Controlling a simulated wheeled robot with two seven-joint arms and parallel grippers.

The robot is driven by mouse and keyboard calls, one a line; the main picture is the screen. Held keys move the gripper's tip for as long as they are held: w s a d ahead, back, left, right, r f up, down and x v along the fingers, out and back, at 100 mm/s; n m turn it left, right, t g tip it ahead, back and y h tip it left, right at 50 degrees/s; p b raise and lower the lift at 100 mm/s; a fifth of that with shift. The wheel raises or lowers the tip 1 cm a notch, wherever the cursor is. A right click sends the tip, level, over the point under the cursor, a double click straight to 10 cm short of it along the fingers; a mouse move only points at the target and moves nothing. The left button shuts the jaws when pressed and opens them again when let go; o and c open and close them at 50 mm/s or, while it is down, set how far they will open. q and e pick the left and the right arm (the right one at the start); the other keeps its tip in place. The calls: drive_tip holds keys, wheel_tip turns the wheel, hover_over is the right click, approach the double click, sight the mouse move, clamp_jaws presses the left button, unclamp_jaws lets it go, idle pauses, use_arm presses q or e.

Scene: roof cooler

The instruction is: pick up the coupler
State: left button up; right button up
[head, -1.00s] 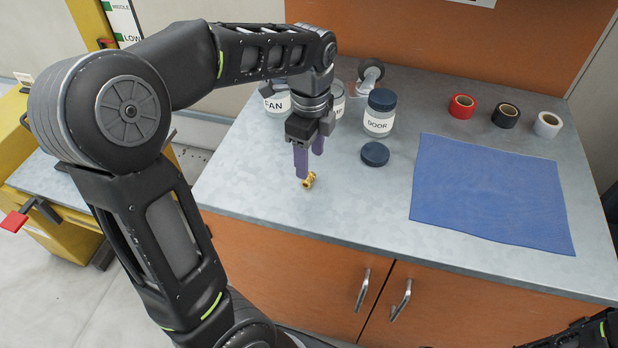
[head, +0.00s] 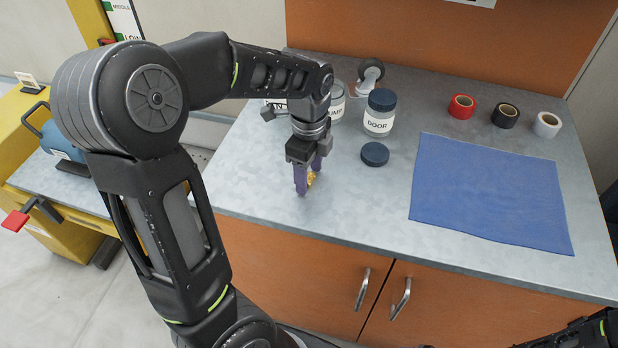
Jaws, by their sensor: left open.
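The coupler (head: 312,179) is a small brass piece on the grey bench top (head: 350,215). It is partly hidden behind a finger of my left gripper (head: 308,186). The purple fingers point down and are open, with the coupler seen between or just beside them. I cannot tell whether a finger touches it. My right gripper is not in view; only a piece of my right arm shows at the bottom right corner.
A jar labelled DOOR (head: 379,112) and a dark lid (head: 375,154) stand right of the gripper. Other jars are partly hidden behind my left arm. A blue mat (head: 490,190) lies at right, with red (head: 462,106), black (head: 505,115) and white (head: 547,124) tape rolls behind it.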

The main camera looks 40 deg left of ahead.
use_arm(q)
drive_tip(key=shift+c, duration=0.6)
clamp_jaws()
